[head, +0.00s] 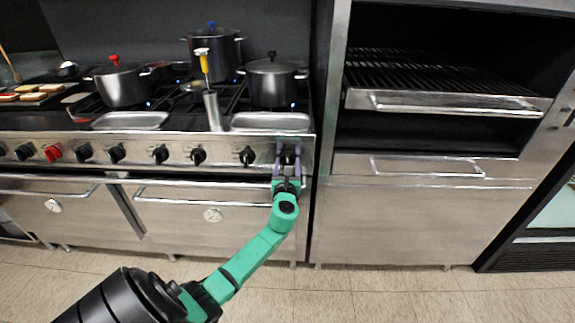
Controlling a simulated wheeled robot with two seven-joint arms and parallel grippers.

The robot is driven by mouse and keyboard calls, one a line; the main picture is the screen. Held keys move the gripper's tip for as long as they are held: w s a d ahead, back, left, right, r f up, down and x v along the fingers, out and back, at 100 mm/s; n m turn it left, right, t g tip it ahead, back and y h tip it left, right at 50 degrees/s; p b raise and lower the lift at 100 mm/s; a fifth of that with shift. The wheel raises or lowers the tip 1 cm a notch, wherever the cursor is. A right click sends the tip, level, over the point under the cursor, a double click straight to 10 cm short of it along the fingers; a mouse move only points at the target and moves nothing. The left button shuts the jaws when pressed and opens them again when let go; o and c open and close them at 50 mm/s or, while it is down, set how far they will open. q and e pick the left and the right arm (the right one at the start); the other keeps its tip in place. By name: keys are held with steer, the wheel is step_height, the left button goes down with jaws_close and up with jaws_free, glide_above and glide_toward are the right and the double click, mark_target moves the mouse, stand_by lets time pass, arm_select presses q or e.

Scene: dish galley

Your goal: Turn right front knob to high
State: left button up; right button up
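The right front knob (288,158) is black and sits at the right end of the steel stove's front panel. My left gripper (288,152) is at this knob, with one finger on each side of it. The fingers are apart with the knob between them; whether they press on it is too small to tell. The knob's setting is partly hidden by the gripper. The neighbouring black knob (247,156) is just to the left. My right gripper is not in view.
Several more knobs line the panel, including a red one (53,153). Pots stand on the burners, such as the black-lidded pot (272,84). An oven handle (190,184) runs below the knobs. A grill cabinet (420,215) stands close on the right. The tiled floor in front is clear.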

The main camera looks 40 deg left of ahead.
arm_select(q)
steer(key=shift+f+n+b, duration=0.1)
steer(key=shift+n+b, duration=0.2)
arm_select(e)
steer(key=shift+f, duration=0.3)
arm_select(q)
steer(key=shift+f+n+b, duration=0.1)
steer(key=shift+n+b, duration=0.5)
steer(key=shift+n, duration=0.3)
steer(key=n+b, duration=0.2)
steer(key=n, duration=0.1)
steer(key=shift+n, duration=0.3)
steer(key=n+b, duration=0.4)
steer(key=n, duration=0.2)
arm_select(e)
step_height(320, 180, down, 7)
arm_select(q)
steer(key=n+b, duration=0.2)
steer(key=n, duration=0.3)
steer(key=shift+n+b, duration=0.3)
steer(key=shift+b, duration=0.05)
steer(key=shift+n+b, duration=0.45)
steer(key=shift+n, duration=0.65)
steer(key=shift+r+n, duration=0.2)
steer(key=shift+n, duration=0.5)
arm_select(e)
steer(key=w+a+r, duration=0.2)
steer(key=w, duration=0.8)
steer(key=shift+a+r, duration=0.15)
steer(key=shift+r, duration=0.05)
